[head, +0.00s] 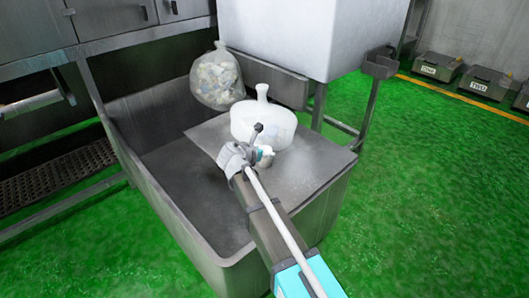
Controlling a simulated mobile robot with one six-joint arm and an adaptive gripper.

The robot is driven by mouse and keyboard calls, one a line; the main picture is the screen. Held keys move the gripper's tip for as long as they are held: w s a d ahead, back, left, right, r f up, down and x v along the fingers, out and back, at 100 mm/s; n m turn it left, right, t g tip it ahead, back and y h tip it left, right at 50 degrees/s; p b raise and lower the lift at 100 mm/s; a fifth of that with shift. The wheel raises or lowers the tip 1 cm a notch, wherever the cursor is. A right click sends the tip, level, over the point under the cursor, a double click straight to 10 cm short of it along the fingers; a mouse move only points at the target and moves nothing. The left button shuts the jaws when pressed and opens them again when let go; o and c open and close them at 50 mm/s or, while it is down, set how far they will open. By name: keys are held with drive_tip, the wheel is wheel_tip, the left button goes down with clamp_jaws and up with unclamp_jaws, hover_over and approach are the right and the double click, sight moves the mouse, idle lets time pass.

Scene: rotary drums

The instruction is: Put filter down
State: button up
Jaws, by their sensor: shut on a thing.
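A white, rounded, bag-like object with a narrow neck at its top, which I take to be the filter (263,117), is upright over a flat grey metal plate (312,160). My gripper (256,136) reaches in from the lower right and is at the filter's near lower side, shut on it. The fingertips are small, and the exact contact is partly hidden by my wrist. I cannot tell whether the filter's base touches the plate.
The plate covers the right part of a deep metal tub (160,205), whose left part is open. A clear bag of scraps (216,78) is at the tub's back edge. A large white container (315,38) stands behind. Green floor (430,200) is free at right.

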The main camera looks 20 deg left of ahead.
drive_tip(key=o, duration=1.1)
drive_tip(key=shift+f, duration=0.1)
drive_tip(key=shift+c, duration=0.2)
drive_tip(key=shift+r, duration=0.2)
drive_tip(key=shift+s+r+p, duration=0.15)
drive_tip(key=shift+s+p, duration=0.1)
drive_tip(key=shift+p, duration=0.1)
drive_tip(key=p+v, duration=0.5)
drive_tip(key=v, duration=0.6)
drive_tip(key=shift+s+a, duration=0.15)
drive_tip(key=shift+s, duration=0.05)
